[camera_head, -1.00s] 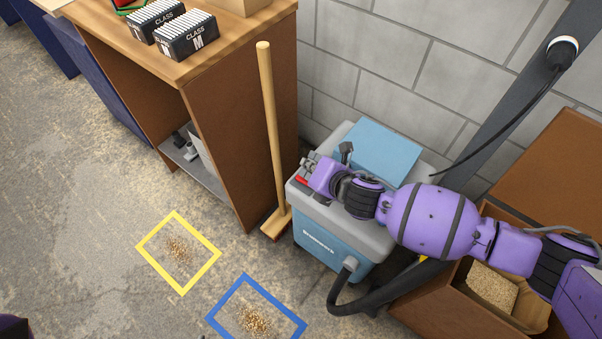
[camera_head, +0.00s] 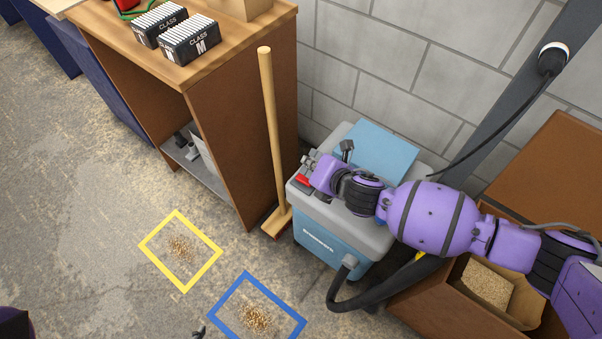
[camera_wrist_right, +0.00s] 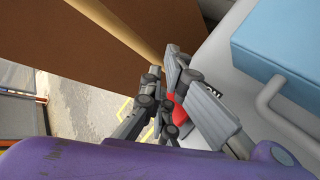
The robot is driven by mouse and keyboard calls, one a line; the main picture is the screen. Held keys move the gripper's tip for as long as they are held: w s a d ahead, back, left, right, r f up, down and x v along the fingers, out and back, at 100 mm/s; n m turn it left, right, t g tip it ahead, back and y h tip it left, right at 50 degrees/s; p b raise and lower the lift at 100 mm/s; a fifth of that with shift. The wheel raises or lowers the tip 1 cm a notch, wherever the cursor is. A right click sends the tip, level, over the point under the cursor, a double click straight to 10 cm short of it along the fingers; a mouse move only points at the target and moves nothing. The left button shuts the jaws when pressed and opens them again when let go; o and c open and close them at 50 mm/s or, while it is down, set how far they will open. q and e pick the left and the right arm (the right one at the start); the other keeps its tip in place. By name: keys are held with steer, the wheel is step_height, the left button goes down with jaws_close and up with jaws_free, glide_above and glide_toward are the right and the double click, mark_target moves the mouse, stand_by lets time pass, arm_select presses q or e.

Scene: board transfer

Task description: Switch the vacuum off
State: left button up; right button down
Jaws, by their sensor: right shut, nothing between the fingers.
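The vacuum (camera_head: 322,247) is a blue and grey box with a light blue panel on its lid, standing against the wall. A red switch (camera_head: 303,181) sits on its grey top at the left edge. My right gripper (camera_head: 307,163) is shut and empty, just above and behind the switch. In the right wrist view the shut fingers of this gripper (camera_wrist_right: 170,85) partly cover the red switch (camera_wrist_right: 177,106); I cannot tell whether they touch it. Only a small dark tip of my left gripper (camera_head: 199,332) shows at the bottom edge of the head view.
A broom (camera_head: 268,120) leans upright between the wooden cabinet (camera_head: 222,140) and the vacuum. The black hose (camera_head: 370,297) curves along the floor. A brown box (camera_head: 420,305) stands at right. Yellow (camera_head: 150,253) and blue (camera_head: 222,316) floor frames surround spilled grains.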

arm_select(q)
steer(key=shift+r, duration=0.1)
arm_select(e)
steer(key=shift+r, duration=0.15)
steer(key=shift+r+p, duration=0.25)
steer(key=shift+p, duration=0.1)
arm_select(q)
step_height(320, 180, up, 6)
steer(key=w+p, duration=0.2)
steer(key=p, duration=0.2)
steer(key=shift+w+t, duration=0.3)
steer(key=shift+w, duration=0.05)
arm_select(e)
steer(key=r, duration=0.4)
steer(key=shift+s+d, duration=0.25)
steer(key=shift+d, duration=0.15)
arm_select(q)
steer(key=shift+s+f, duration=0.2)
steer(key=shift+f, duration=0.15)
